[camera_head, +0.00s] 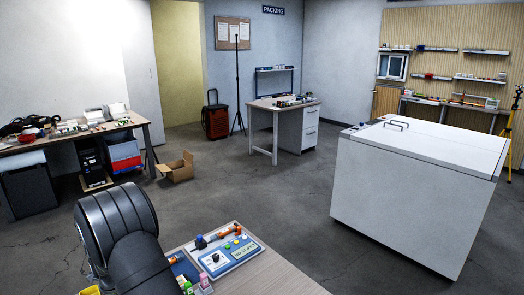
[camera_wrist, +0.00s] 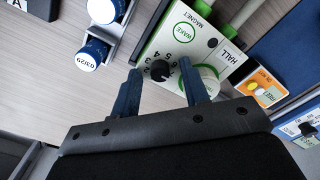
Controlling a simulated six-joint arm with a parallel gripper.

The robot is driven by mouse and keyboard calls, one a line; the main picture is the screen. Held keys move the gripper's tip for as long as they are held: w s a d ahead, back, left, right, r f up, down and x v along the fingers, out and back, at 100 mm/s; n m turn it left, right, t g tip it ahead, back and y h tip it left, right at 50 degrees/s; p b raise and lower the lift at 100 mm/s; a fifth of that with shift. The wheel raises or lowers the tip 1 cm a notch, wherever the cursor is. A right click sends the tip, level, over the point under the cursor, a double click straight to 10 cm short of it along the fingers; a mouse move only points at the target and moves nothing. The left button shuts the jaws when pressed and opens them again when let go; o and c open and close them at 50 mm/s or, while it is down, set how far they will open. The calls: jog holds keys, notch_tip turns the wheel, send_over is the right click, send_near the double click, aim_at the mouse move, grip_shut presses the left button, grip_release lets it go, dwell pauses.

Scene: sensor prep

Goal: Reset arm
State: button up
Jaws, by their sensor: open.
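My gripper (camera_wrist: 160,66) shows in the wrist view with its two blue fingers spread apart, open, with nothing held between them. A black knob (camera_wrist: 160,71) on a white and green panel (camera_wrist: 183,30) shows in the gap between the fingertips. The panel carries the words WAKE, MAGNET and HALL and a ring of numbers. I cannot tell whether the fingers touch the panel. In the head view my dark arm stands at the lower left, and the gripper is hidden there.
Left of the fingers in the wrist view are blue-bodied, white-capped cylinders (camera_wrist: 93,54) in a holder. An orange card (camera_wrist: 264,88) and a blue tray (camera_wrist: 290,45) lie right. In the head view, a blue-edged panel (camera_head: 230,256) lies on the wooden bench (camera_head: 283,279); a white cabinet (camera_head: 405,205) stands beyond.

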jog(key=n, duration=0.4)
jog(key=shift+r, duration=0.15)
jog(key=n, duration=0.4)
jog(key=shift+n, duration=0.4)
jog(key=n, duration=0.3)
jog(key=shift+n, duration=2.6)
